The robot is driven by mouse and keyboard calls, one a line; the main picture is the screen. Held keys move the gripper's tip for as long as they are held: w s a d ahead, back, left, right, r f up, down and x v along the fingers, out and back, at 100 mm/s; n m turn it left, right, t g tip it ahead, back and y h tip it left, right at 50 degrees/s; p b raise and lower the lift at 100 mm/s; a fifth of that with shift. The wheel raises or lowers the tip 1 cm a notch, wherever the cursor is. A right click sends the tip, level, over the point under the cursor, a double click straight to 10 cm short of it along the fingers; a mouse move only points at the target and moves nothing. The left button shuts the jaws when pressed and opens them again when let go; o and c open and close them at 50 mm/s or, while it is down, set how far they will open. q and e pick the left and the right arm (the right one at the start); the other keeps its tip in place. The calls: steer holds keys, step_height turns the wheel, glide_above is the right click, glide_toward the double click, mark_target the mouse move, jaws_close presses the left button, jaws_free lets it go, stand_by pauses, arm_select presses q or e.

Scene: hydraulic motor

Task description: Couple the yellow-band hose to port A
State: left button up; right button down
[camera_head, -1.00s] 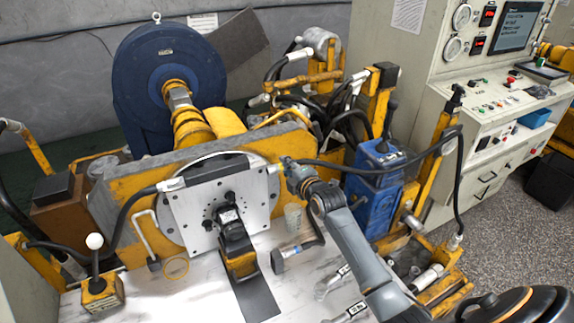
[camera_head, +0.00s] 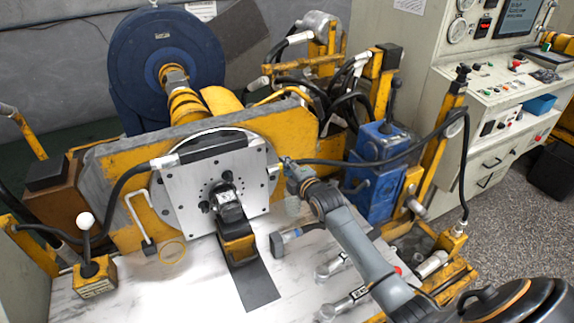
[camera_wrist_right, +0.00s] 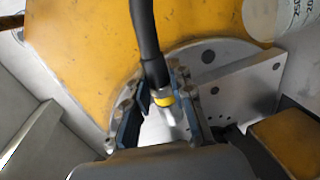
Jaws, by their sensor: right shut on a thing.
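My right gripper (camera_head: 284,165) is at the right edge of the square metal plate (camera_head: 180,208), which has the motor (camera_head: 230,212) at its middle. In the right wrist view, the gripper (camera_wrist_right: 165,125) is shut on the black hose (camera_wrist_right: 148,45) near its yellow band (camera_wrist_right: 163,101). The hose's metal end (camera_wrist_right: 172,118) points towards the plate area. In the head view this hose (camera_head: 340,162) runs right from the gripper. I cannot make out port A or whether the hose end touches it. My left gripper is not in view.
Another black hose (camera_head: 122,190) meets the plate's left side at a metal fitting (camera_head: 164,161). A grey-headed tool (camera_head: 278,246) and metal fittings (camera_head: 330,268) lie on the white tabletop (camera_head: 200,285). A blue unit (camera_head: 380,145) stands at right.

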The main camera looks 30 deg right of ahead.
mark_target(253, 182)
steer(key=shift+f+b, duration=1.4)
steer(key=shift+f, duration=0.85)
steer(key=shift+w+a+p, duration=0.15)
steer(key=shift+a+p, duration=0.35)
steer(key=shift+a, duration=1.5)
steer(key=shift+w+a+p, duration=0.1)
steer(key=shift+a+p, duration=0.4)
steer(key=shift+a, duration=1.5)
steer(key=shift+a, duration=0.3)
steer(key=shift+r+p, duration=0.1)
steer(key=shift+p, duration=0.2)
steer(key=shift+a, duration=0.6)
steer(key=c, duration=1.1)
jaws_free()
